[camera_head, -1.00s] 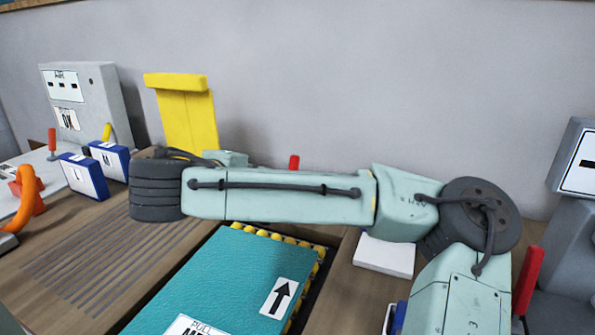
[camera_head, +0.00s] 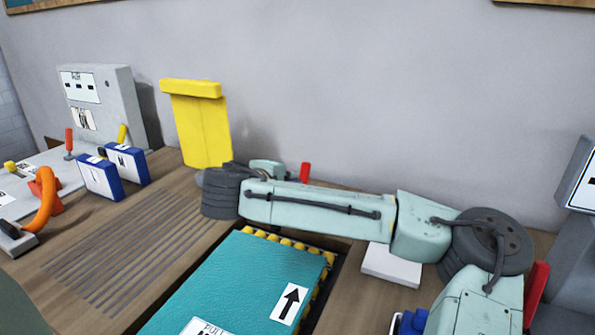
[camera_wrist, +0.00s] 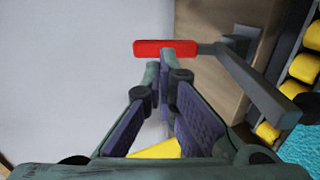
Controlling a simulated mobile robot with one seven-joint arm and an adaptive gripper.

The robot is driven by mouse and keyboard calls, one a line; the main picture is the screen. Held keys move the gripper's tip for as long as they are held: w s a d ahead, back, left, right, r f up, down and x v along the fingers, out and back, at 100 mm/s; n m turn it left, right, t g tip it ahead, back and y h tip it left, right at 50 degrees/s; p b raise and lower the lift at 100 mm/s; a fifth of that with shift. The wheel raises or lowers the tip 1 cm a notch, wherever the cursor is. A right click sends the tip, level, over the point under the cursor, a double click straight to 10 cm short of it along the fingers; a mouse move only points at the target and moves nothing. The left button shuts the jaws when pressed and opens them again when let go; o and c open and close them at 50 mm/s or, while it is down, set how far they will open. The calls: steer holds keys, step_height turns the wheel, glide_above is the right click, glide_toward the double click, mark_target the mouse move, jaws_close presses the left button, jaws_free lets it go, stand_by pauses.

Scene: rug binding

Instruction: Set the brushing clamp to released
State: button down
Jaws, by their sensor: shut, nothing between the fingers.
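In the wrist view a red handle (camera_wrist: 165,48) sits on a grey lever arm (camera_wrist: 255,85) beside yellow rollers; no label shows that it is the brushing clamp. In the head view a red handle (camera_head: 305,172) pokes up behind my arm, and its base is hidden. My gripper (camera_wrist: 166,62) is shut and empty in the wrist view. Its fingertips are at the lower edge of the red handle in the picture; I cannot tell whether they touch it. In the head view my arm hides most of the gripper.
A teal panel (camera_head: 225,285) with an arrow label lies by the yellow rollers (camera_head: 318,278). A yellow upright (camera_head: 200,130) and blue blocks (camera_head: 100,178) stand left. Other red handles are at far left (camera_head: 69,143) and right (camera_head: 537,290). A white pad (camera_head: 390,265) lies right of the rollers.

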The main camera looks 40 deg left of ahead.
mark_target(301, 175)
steer(key=shift+p+x, duration=0.75)
steer(key=shift+x, duration=1.6)
steer(key=shift+w+a+f+b, duration=0.1)
steer(key=shift+a+b, duration=0.05)
steer(key=shift+b, duration=0.4)
steer(key=shift+w+b, duration=0.15)
steer(key=shift+b, duration=0.15)
